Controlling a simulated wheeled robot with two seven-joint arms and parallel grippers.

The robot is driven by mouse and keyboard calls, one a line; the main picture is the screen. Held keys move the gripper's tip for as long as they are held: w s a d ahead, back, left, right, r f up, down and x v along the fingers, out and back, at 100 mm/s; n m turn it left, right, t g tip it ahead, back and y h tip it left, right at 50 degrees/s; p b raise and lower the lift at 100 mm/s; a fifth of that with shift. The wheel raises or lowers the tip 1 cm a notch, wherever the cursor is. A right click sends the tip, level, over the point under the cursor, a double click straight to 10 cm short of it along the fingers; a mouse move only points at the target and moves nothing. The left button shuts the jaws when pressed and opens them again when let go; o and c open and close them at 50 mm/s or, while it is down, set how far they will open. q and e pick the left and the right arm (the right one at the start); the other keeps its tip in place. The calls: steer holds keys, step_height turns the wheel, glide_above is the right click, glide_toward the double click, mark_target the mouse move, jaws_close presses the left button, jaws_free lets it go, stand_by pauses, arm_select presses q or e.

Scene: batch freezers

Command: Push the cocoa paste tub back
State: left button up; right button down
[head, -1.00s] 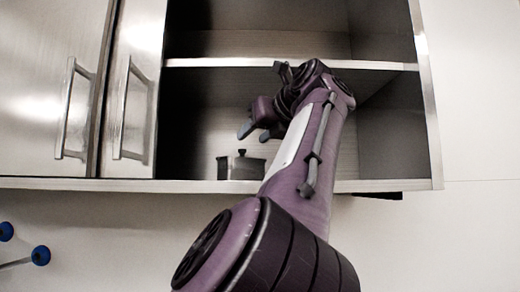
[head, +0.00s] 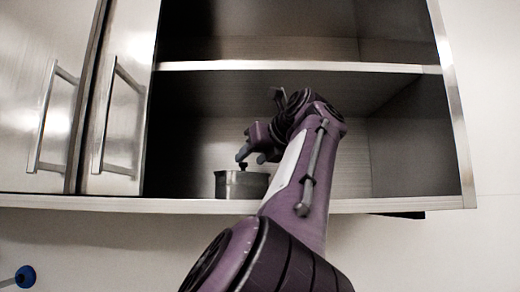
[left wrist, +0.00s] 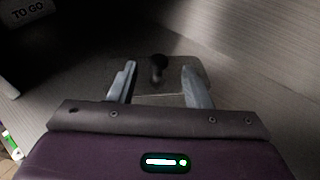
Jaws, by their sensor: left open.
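My left gripper (head: 251,155) is open just above the lid, pointing down-left at the knob. I cannot tell whether the fingers touch the tub. My arm hides part of the tub's right side. My right gripper is not in view.
The open cabinet has an upper shelf (head: 290,67) above my gripper and a side wall at the right. Closed metal doors (head: 120,90) with bar handles stand at the left. The lower shelf looks clear left of the tub. A dark item marked "TO GO" (left wrist: 28,12) shows in the wrist view.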

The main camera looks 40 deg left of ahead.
mark_target(244, 163)
arm_select(q)
steer(key=p+x, duration=0.1)
steer(key=x, duration=0.4)
steer(key=shift+r, duration=0.1)
jaws_close()
